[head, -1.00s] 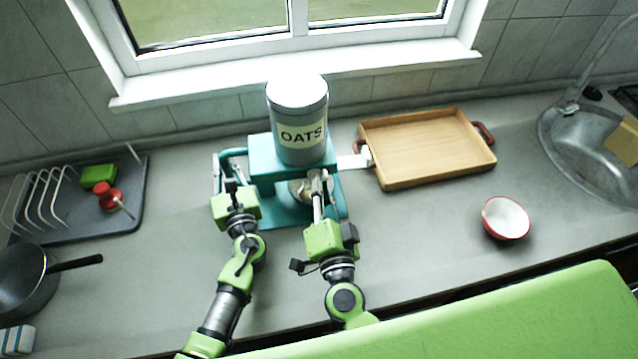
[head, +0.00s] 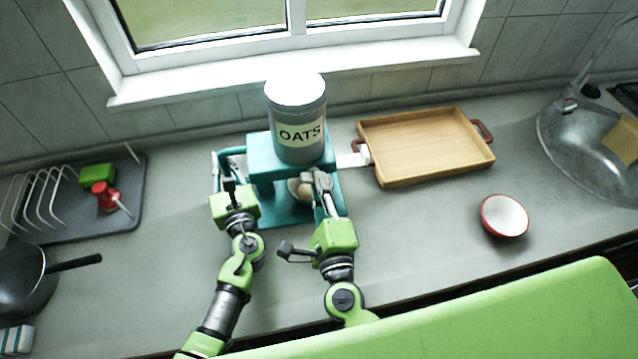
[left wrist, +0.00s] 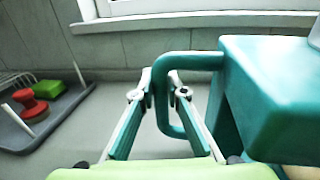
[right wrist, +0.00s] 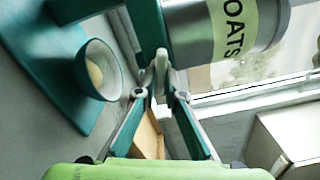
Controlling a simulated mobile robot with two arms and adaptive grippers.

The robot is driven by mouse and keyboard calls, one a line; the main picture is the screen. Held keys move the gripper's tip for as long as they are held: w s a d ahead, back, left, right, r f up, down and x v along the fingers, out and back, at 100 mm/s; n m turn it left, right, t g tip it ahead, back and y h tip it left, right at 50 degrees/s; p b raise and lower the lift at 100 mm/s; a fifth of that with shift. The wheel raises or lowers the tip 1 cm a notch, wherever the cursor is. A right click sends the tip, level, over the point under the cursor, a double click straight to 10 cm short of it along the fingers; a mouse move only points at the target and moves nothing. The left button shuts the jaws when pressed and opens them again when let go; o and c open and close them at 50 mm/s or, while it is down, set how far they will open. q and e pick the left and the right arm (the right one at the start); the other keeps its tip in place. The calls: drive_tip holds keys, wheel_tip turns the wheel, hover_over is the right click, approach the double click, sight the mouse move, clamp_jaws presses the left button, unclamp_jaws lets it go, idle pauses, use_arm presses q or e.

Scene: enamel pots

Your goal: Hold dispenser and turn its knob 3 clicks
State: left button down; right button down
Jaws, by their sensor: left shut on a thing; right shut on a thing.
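The dispenser is a teal stand (head: 262,172) with a grey canister (head: 297,125) labelled OATS on top. My left gripper (head: 231,186) is shut on the teal loop handle at the dispenser's left side; the left wrist view shows the handle (left wrist: 187,62) between its fingers. My right gripper (head: 318,178) is at the dispenser's front right. In the right wrist view its fingertips are shut on a pale grey knob (right wrist: 161,62). A cup (right wrist: 98,72) with something beige inside stands on the teal base below. In the head view the right gripper partly hides the cup.
A wooden tray (head: 425,150) lies right of the dispenser, close to it. A red-rimmed white bowl (head: 504,216) stands on open counter in front of the tray. A dish rack (head: 60,215) and a black pan (head: 22,282) are at the left, a sink (head: 585,150) at the right.

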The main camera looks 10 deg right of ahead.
drive_tip(key=m, duration=1.3)
drive_tip(key=shift+a+f+m, duration=0.35)
drive_tip(key=shift+m, duration=0.05)
idle(0.3)
drive_tip(key=c, duration=2.1)
unclamp_jaws()
drive_tip(key=shift+c, duration=0.2)
drive_tip(key=s, duration=1.2)
drive_tip(key=shift+a, duration=0.25)
